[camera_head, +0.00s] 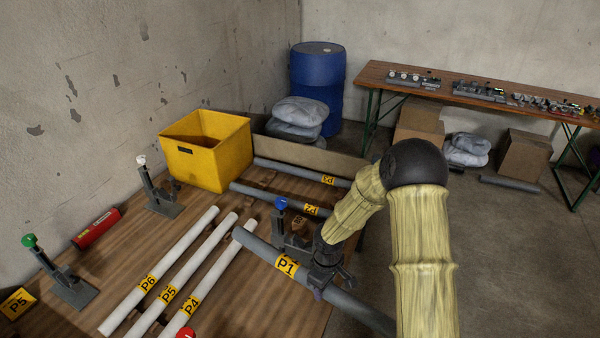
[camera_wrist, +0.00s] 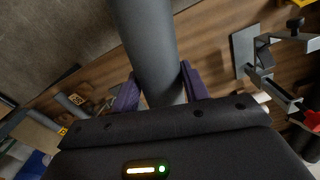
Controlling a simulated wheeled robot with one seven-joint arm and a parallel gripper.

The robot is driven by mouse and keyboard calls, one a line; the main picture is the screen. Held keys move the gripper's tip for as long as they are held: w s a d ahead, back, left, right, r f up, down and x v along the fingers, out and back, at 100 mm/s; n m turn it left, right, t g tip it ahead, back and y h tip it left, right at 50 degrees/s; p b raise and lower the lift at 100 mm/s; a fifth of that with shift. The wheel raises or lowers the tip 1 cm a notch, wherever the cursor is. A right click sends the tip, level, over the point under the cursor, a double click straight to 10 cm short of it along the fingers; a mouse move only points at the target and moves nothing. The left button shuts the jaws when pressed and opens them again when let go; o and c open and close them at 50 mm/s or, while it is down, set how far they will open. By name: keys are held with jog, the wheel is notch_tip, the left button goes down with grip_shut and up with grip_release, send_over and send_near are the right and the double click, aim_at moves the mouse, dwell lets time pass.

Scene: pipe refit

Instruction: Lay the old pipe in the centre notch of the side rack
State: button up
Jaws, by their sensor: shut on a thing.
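My gripper (camera_head: 318,283) is shut on a dark grey pipe labelled P1 (camera_head: 262,255). The pipe slants from upper left to lower right above the wooden table. In the wrist view, the grey pipe (camera_wrist: 148,45) runs between the two purple fingers of my gripper (camera_wrist: 160,92). Two more grey pipes, P2 (camera_head: 262,196) and P3 (camera_head: 290,170), lie behind it, roughly level with each other. Dark wooden supports show partly around them; I cannot clearly make out the side rack's centre notch.
White pipes P6 (camera_head: 165,265), P5 (camera_head: 190,275) and P4 (camera_head: 207,283) lie left of P1. Clamp stands with white (camera_head: 158,190), green (camera_head: 65,280) and blue (camera_head: 283,225) knobs stand around. A yellow bin (camera_head: 210,160) and red cylinder (camera_head: 96,228) sit farther left.

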jog(key=w+d+f+m+b, duration=0.1)
jog(key=d+f+m+b, duration=0.2)
jog(key=d+m, duration=0.6)
jog(key=shift+f+m, duration=0.3)
jog(key=shift+m, duration=0.6)
jog(key=shift+d, duration=0.1)
